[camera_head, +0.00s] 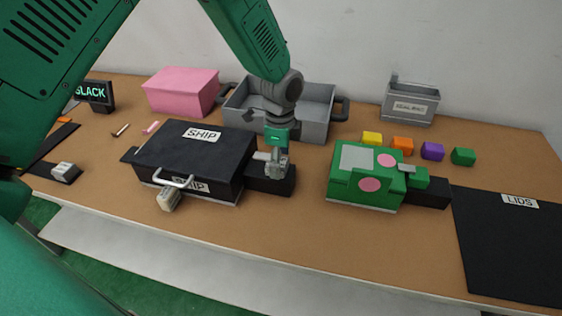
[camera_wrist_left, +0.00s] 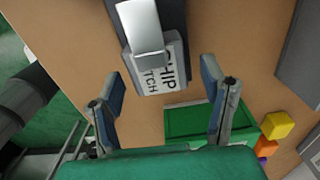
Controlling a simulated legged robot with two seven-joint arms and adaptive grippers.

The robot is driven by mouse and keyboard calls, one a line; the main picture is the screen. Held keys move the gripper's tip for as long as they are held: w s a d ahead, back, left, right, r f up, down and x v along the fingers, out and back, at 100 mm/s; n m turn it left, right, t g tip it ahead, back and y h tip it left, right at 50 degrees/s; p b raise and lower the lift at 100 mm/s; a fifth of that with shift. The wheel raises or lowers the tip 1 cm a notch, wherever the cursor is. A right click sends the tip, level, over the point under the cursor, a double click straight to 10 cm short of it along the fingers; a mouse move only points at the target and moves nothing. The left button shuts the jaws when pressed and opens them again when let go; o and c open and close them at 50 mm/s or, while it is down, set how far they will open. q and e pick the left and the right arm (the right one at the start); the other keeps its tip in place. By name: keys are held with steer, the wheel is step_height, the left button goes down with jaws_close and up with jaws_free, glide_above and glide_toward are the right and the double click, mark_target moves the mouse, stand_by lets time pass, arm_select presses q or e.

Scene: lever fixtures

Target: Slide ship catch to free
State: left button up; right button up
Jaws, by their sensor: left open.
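The black SHIP box (camera_head: 185,150) sits on the table in the head view, with a label on its lid and one on its front. A dark block (camera_head: 284,184) juts from its right side. My left gripper (camera_head: 275,166) is over that block and hides most of the catch there. In the left wrist view the ship catch (camera_wrist_left: 168,68) is a pale labelled piece with a silver tab (camera_wrist_left: 139,25). The left gripper (camera_wrist_left: 160,72) is open, its fingers either side of the label end with visible gaps. Contact cannot be told. My right gripper is not in view.
A green box with pink dots (camera_head: 352,186) stands to the right, beside a black LIDS mat (camera_head: 515,240). A grey bin (camera_head: 318,100), a pink box (camera_head: 180,92) and several coloured cubes (camera_head: 402,144) lie behind. Bare table shows in front.

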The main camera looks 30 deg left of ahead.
arm_select(q)
step_height(320, 180, up, 11)
stand_by(0.3)
steer(key=shift+w, duration=0.1)
stand_by(0.4)
